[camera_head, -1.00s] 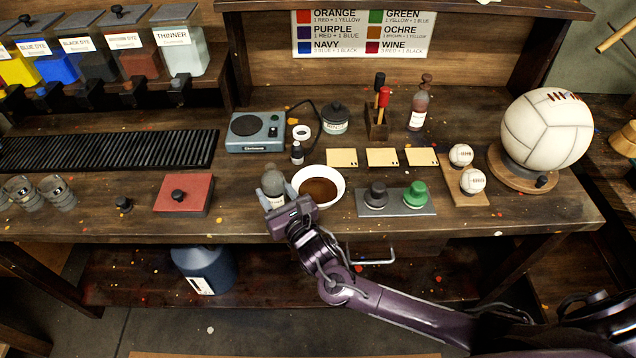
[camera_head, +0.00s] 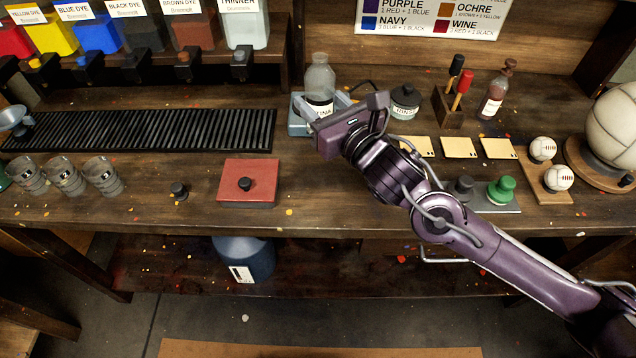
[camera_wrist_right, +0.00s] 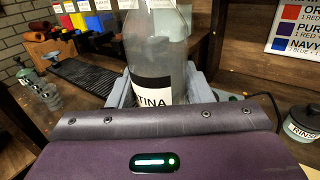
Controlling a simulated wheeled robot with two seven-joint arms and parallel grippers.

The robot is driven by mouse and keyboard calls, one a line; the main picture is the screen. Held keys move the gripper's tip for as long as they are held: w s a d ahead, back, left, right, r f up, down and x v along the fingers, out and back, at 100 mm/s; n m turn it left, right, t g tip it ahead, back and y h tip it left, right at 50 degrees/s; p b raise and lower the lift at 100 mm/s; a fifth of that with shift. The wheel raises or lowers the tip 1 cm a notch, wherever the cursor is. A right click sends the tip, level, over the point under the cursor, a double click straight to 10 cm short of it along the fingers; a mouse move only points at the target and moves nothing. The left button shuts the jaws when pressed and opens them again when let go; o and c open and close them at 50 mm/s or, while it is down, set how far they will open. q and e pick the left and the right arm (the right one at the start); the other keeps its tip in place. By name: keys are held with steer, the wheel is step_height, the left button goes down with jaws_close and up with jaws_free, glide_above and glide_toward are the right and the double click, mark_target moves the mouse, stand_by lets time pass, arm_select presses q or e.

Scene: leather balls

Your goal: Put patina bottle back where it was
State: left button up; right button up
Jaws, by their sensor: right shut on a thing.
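The patina bottle (camera_head: 319,80) is clear grey glass with a white label and a dark band. My right gripper (camera_head: 322,106) is shut on its lower part and holds it roughly upright. In the right wrist view the bottle (camera_wrist_right: 160,55) stands between the fingers, with "TINA" readable on its label. In the head view it overlaps the area of the blue-grey device at the back of the bench, and I cannot tell its height above the bench. Its base is hidden by the gripper. My left gripper is not in view.
A red box (camera_head: 248,183) and a black knob (camera_head: 178,190) sit left of my arm. A dark ribbed mat (camera_head: 150,130) and several glass cups (camera_head: 66,178) are farther left. My arm hides the brown bowl.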

steer(key=shift+s+f, duration=0.15)
steer(key=shift+f, duration=0.15)
steer(key=f+p, duration=0.1)
steer(key=f, duration=1.1)
steer(key=d+f+p, duration=0.1)
steer(key=f, duration=0.5)
steer(key=shift+s+f+p, duration=0.15)
steer(key=shift+p, duration=0.15)
steer(key=shift+a+f, duration=0.1)
steer(key=shift+f, duration=0.1)
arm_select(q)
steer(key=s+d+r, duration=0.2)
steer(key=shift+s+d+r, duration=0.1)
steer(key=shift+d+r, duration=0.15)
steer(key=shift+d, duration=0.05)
arm_select(e)
steer(key=shift+f, duration=0.2)
steer(key=o, duration=1)
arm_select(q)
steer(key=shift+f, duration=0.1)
